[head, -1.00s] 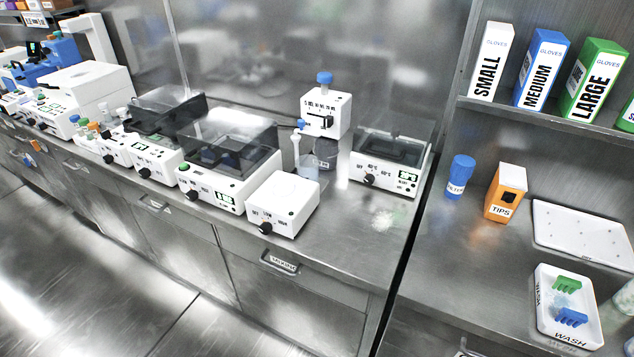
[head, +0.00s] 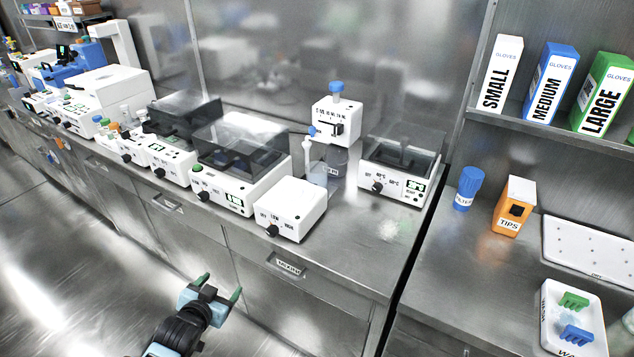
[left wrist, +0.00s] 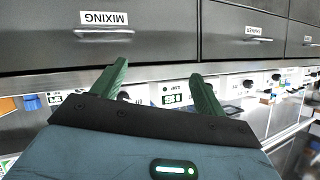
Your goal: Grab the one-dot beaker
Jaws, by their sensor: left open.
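A small clear vessel (head: 317,174), which looks like a beaker, stands on the counter behind the white stirrer-like device with a black knob (head: 290,210). It is partly hidden, and I cannot make out any dots on it. My left gripper (head: 219,287) is open and empty, with green fingers. It is in front of the cabinet drawers, below the counter edge and well apart from the vessel. The left wrist view also shows its two spread fingers (left wrist: 160,74) with nothing between them, and the vessel cannot be made out there.
The mixing drawer (left wrist: 100,36) is close to my left gripper. Bare counter (head: 375,235) lies at the front right.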

